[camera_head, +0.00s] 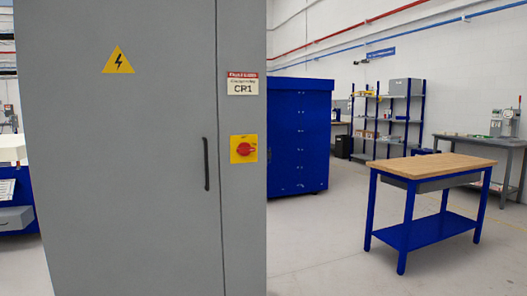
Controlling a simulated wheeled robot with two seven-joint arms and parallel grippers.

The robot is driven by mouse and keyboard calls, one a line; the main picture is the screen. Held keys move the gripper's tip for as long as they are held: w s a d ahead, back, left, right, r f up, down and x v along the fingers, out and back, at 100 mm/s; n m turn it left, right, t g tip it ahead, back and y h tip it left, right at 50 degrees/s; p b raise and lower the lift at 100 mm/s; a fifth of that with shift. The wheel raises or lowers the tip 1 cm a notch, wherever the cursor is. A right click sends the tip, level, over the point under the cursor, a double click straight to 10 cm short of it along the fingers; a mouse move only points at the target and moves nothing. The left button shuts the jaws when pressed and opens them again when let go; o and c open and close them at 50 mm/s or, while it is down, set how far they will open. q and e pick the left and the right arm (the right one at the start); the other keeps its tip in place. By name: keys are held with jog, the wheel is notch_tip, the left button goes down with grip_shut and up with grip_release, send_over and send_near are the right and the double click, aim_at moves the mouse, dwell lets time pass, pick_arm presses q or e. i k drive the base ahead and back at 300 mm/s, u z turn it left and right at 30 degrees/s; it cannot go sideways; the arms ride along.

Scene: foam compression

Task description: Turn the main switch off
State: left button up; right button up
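The main switch (244,149) is a red rotary knob on a square yellow plate. It is mounted on the narrow right-hand panel of a tall grey electrical cabinet (120,180). The knob's handle looks roughly horizontal, but it is too small to be sure of its position. Neither of my grippers shows in the head view.
A dark vertical door handle (207,164) is left of the switch. Behind the cabinet stands a blue cabinet (299,135). A wood-topped blue workbench (435,166) is at the right. Shelves (389,120) stand farther back. Floor between cabinet and workbench is clear.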

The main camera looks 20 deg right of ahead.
aim_at(245, 149)
jog(key=z, duration=0.5)
jog(key=i, duration=0.9)
jog(key=z, duration=0.15)
